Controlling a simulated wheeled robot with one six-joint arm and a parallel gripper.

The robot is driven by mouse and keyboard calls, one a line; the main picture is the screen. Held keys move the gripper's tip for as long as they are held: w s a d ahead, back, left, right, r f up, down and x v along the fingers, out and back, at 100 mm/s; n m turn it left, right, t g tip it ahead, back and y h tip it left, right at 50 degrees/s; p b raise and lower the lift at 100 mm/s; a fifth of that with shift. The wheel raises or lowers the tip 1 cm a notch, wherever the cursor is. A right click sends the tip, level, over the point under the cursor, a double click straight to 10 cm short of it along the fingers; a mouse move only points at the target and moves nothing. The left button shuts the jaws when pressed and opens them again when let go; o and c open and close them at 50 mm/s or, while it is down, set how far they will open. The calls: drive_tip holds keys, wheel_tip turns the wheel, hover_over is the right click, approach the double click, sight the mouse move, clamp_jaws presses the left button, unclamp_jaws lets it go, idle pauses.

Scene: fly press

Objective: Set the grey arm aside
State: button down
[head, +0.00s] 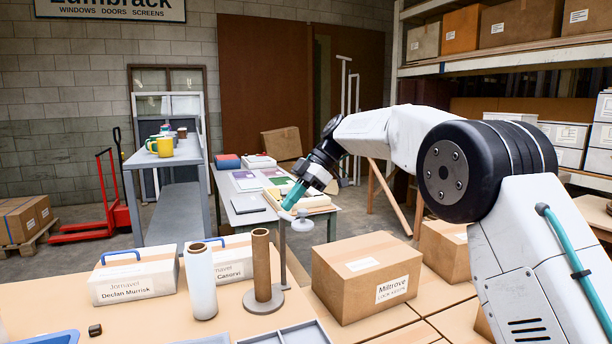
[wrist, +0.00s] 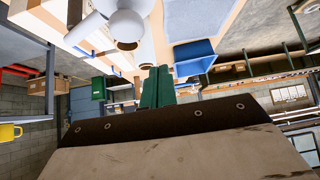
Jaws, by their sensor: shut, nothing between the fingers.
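The grey arm (head: 301,225) shows in the head view as a short bar with a round knob, at the top of a thin grey post (head: 283,252). My gripper (head: 289,206) is just above it, with its teal fingers pointing down and to the left. The fingers are shut and empty. In the wrist view the fingers (wrist: 158,72) are together, and a pale grey ball (wrist: 128,27) shows up and left of their tips, apart from them. I cannot tell how the bar joins the post.
A brown tube (head: 261,262) on a grey disc and a white roll (head: 201,280) stand near the post. A cardboard box (head: 366,277) stands to the right, labelled white boxes (head: 134,277) to the left. A cluttered table (head: 245,219) stands behind.

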drive_tip(key=w+d+r, duration=0.2)
drive_tip(key=r, duration=0.1)
drive_tip(key=w+d+r, duration=0.1)
drive_tip(key=w+r, duration=0.1)
drive_tip(key=shift+w+d+r, duration=0.1)
drive_tip(key=shift+d+r, duration=0.05)
drive_tip(key=shift+d, duration=0.05)
drive_tip(key=shift+w+d+r, duration=0.15)
drive_tip(key=shift+d+r, duration=0.05)
drive_tip(key=shift+r, duration=0.15)
